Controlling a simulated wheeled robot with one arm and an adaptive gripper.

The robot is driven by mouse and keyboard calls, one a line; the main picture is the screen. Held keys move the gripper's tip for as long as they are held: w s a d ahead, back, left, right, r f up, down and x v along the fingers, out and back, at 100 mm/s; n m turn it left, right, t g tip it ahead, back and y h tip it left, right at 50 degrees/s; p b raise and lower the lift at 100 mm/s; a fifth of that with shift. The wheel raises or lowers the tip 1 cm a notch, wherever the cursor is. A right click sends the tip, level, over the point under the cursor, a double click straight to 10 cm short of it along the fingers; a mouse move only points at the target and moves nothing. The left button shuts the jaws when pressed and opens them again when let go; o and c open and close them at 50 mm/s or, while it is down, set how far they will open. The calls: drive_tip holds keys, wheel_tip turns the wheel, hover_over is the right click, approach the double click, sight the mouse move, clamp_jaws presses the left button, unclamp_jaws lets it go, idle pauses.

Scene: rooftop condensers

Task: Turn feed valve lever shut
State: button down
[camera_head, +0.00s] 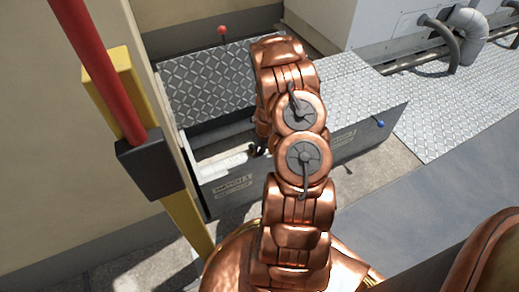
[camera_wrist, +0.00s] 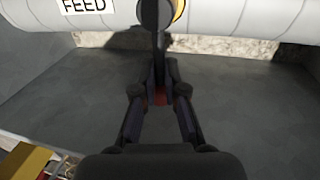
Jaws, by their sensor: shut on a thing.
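The feed valve sits on a pale pipe (camera_wrist: 225,16) with a white label reading FEED (camera_wrist: 88,6), at the top of the wrist view. Its dark lever (camera_wrist: 157,42) runs down the picture from the valve body, across the line of the pipe. A yellow ring (camera_wrist: 179,10) shows beside the valve. My gripper (camera_wrist: 159,92) is shut on the lever's end, where a bit of red shows between the fingertips. In the head view my copper arm reaches down into an open pit and hides most of the gripper and the valve.
The pit has a grey wall (camera_head: 225,196) with stencilled lettering. Tread-plate covers (camera_head: 220,75) lie beside it. A red knob (camera_head: 222,30) and a blue knob (camera_head: 380,123) stick out at its edges. A red pipe (camera_head: 95,65) and yellow post (camera_head: 187,222) stand at left.

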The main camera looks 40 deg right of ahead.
idle(0.4)
drive_tip(key=c, duration=1.2)
unclamp_jaws()
drive_tip(key=shift+a, duration=0.1)
drive_tip(key=shift+r, duration=0.15)
drive_tip(key=r, duration=0.4)
drive_tip(key=d+r, duration=0.1)
drive_tip(key=r, duration=0.2)
drive_tip(key=d+r, duration=0.1)
drive_tip(key=r, duration=0.3)
drive_tip(key=shift+s+d+r, duration=0.1)
drive_tip(key=shift+s+r, duration=0.2)
drive_tip(key=shift+s, duration=0.1)
